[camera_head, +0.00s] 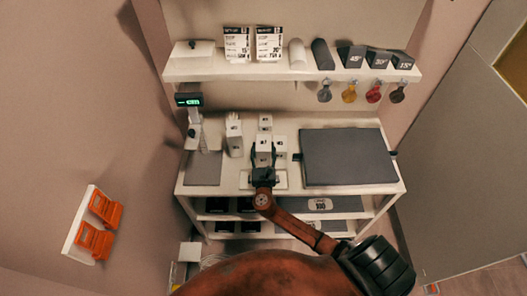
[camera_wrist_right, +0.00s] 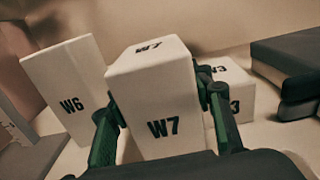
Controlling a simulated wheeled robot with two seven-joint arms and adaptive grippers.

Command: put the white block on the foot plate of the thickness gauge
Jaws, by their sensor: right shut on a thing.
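My right gripper (camera_head: 263,160) is shut on a white block marked W7 (camera_head: 264,144), above the table's middle. In the right wrist view, the W7 block (camera_wrist_right: 158,90) stands nearly upright between the two green fingers (camera_wrist_right: 165,125). I cannot tell whether it touches the surface below. The thickness gauge (camera_head: 193,115), with a lit green display, stands at the table's left back. A flat grey plate (camera_head: 203,170) lies in front of it; I cannot tell whether this is its foot plate. My left gripper is in neither view.
The W6 block (camera_wrist_right: 68,85) stands left of W7; the W3 block (camera_wrist_right: 232,92) is at its right. Another white block (camera_head: 265,121) stands behind. A large dark grey pad (camera_head: 347,157) covers the table's right. A shelf (camera_head: 220,70) hangs above.

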